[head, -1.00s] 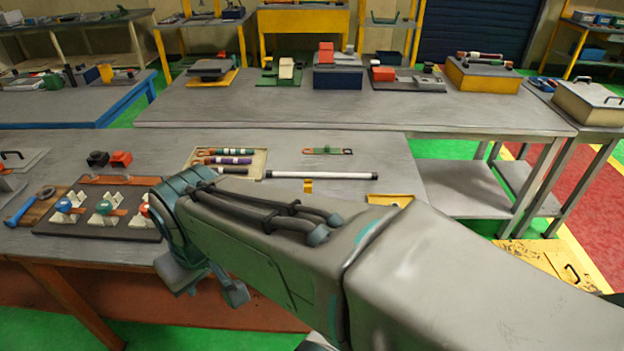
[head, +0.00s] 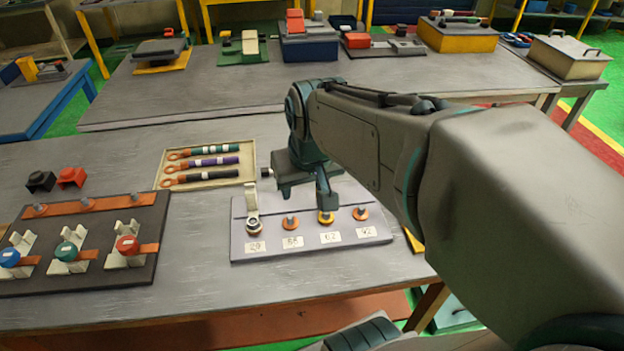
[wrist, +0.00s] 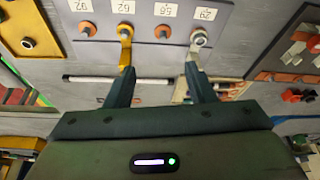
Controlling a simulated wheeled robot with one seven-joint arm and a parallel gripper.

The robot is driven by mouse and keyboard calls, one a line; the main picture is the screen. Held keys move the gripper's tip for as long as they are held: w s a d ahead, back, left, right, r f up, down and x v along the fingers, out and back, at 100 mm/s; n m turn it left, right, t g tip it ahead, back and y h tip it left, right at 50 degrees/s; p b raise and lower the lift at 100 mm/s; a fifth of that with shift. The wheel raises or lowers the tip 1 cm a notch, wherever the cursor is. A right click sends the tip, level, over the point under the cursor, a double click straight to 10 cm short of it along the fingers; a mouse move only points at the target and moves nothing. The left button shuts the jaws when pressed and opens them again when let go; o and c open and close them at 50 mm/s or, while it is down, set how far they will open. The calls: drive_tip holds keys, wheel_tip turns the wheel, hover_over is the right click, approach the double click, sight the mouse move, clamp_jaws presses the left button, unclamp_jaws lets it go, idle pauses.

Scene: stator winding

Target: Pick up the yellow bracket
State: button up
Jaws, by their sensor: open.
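The yellow bracket (wrist: 126,48) has its ring end around the post above the label 62 on the grey labelled panel (wrist: 160,48). In the head view only its ring end (head: 325,217) shows clearly, with one of my fingers just behind it. My gripper (wrist: 159,72) is open, with nothing seen between its fingers. In the wrist view the left fingertip overlaps the lower end of the yellow bracket; I cannot tell if they touch. The right fingertip is by a cream bracket (wrist: 199,42) on the end post. In the head view my gripper (head: 306,190) is low over the panel.
The cream bracket (head: 252,205) sticks up at the panel's left end. A tray (head: 242,178) with several banded rods lies behind. A dark board (head: 95,270) with coloured knobs is at left. The table is clear in front of the panel.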

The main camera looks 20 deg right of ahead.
drive_tip(key=w+d+f+b, duration=0.2)
drive_tip(key=w+d+f, duration=0.1)
drive_tip(key=f, duration=0.1)
drive_tip(key=w+d+f+m+b, duration=0.1)
drive_tip(key=w+d+f, duration=0.2)
drive_tip(key=w+f, duration=0.1)
drive_tip(key=w+d+f+m+b, duration=0.1)
drive_tip(key=w+d+f+b, duration=0.1)
drive_tip(key=w+d+f, duration=0.1)
drive_tip(key=shift+w+d+f+h+b, duration=0.3)
drive_tip(key=shift+d+f+h, duration=0.1)
drive_tip(key=shift+f, duration=0.2)
drive_tip(key=shift+x, duration=3.25)
drive_tip(key=shift+w, duration=0.15)
drive_tip(key=shift+r, duration=0.1)
clamp_jaws()
